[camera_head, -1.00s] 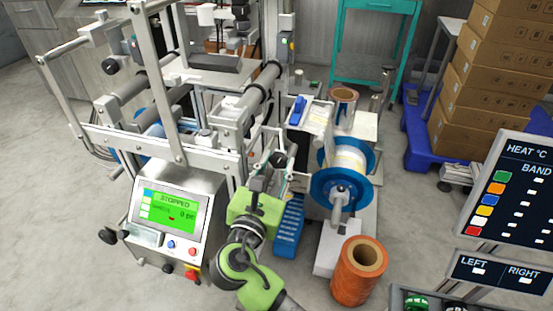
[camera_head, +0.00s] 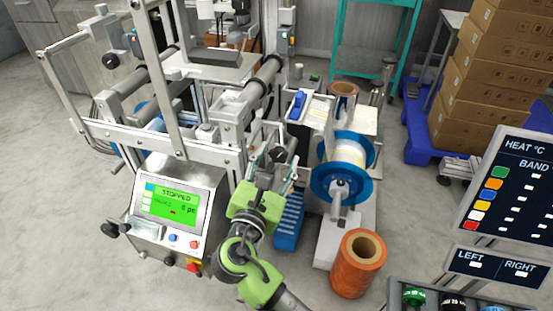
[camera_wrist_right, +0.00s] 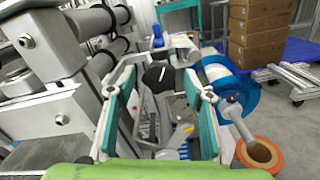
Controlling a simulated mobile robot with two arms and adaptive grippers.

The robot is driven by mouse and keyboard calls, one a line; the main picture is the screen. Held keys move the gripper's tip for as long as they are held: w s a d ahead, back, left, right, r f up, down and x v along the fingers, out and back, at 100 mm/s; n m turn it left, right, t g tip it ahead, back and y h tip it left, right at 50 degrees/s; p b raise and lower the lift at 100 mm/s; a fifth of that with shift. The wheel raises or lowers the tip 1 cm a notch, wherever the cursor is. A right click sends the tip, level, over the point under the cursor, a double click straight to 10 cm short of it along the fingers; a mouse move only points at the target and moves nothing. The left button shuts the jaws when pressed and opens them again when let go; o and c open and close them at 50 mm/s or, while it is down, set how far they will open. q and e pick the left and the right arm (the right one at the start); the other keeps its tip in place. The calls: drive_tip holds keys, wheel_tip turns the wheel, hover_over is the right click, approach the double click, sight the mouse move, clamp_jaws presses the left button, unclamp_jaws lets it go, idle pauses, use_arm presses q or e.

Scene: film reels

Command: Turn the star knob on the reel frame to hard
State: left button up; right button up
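A black knob, which looks like the star knob (camera_wrist_right: 158,76), shows in the right wrist view between my two teal fingers. Its lobes are too small to make out, and I see no soft or hard marking. In the head view the knob (camera_head: 279,155) sits just beyond the fingertips, beside the reel frame. My right gripper (camera_wrist_right: 160,88) is open, one finger to each side of the knob. I cannot tell whether either finger touches it. In the head view the right gripper (camera_head: 274,167) points away toward the frame. My left gripper is not in view.
A blue-flanged reel (camera_head: 322,182) stands right of my gripper, with an orange roll (camera_head: 345,280) in front. A control box with a green screen (camera_head: 172,205) is at left. A blue slotted part (camera_head: 287,228) is close beside my right arm. Boxes (camera_head: 500,60) stand far right.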

drive_tip(key=v, duration=0.7)
drive_tip(key=shift+s, duration=0.2)
